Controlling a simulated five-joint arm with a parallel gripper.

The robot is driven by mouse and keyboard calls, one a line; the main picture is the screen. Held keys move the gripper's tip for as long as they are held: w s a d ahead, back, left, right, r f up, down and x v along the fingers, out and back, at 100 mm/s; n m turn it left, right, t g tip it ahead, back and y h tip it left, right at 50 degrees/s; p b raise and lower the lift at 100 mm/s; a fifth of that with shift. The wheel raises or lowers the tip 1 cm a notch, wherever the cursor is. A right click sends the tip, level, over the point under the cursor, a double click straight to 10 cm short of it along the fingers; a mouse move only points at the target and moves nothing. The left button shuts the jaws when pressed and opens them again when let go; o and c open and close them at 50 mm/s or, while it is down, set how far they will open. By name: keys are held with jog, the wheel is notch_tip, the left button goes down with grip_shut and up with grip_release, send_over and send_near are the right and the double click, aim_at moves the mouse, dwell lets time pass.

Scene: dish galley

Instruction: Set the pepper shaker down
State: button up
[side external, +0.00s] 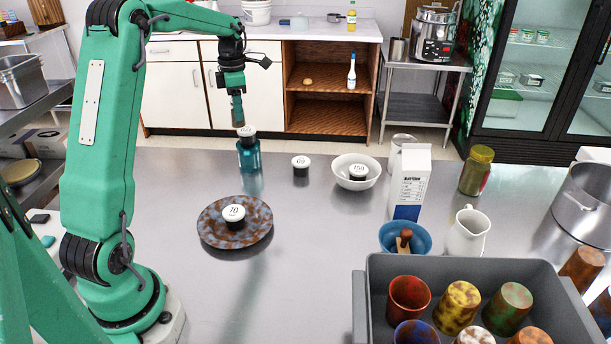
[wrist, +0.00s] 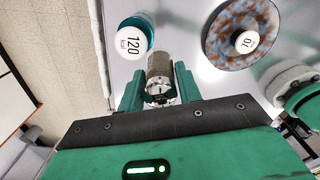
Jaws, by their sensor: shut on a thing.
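My gripper (side external: 238,110) hangs above the steel counter at its back left. In the wrist view my gripper (wrist: 160,88) is shut on the pepper shaker (wrist: 160,66), a grey metal cylinder between the two green fingers. In the side view the shaker is hard to make out against the fingers. The gripper is just above a teal cup (side external: 248,160) with a white round marker on top. The wrist view shows that marker, reading 120 (wrist: 132,42), to the left of the shaker. I cannot tell whether the shaker touches the cup.
A mottled plate (side external: 210,232) with a marker (side external: 233,214) lies in front. Another marker (side external: 300,164) stands on the counter, and a white bowl (side external: 342,181) holds one. A carton (side external: 410,185), a blue bowl (side external: 386,238), a pitcher (side external: 467,235) and a grey cup-filled bin (side external: 460,267) stand right.

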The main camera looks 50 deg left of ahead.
jog(key=d+r+m, duration=0.1)
jog(key=d+m, duration=0.7)
jog(key=d, duration=2.4)
jog(key=s+d+f+m, duration=0.1)
jog(key=s+d+m, duration=0.6)
jog(key=s+d, duration=1.15)
notch_tip(320, 180, down, 5)
jog(key=shift+a+f, duration=0.15)
jog(key=shift+f, duration=0.05)
jog(key=shift+w, duration=0.1)
jog(key=shift+w+a+f, duration=1.1)
jog(key=shift+w+f, duration=0.45)
jog(key=shift+f, duration=0.3)
jog(key=shift+w+a+f, duration=1.1)
jog(key=shift+w+f, duration=0.5)
jog(key=shift+f, duration=0.2)
jog(key=shift+w+a+f, duration=1.1)
jog(key=shift+w+f, duration=0.45)
jog(key=shift+f, duration=0.3)
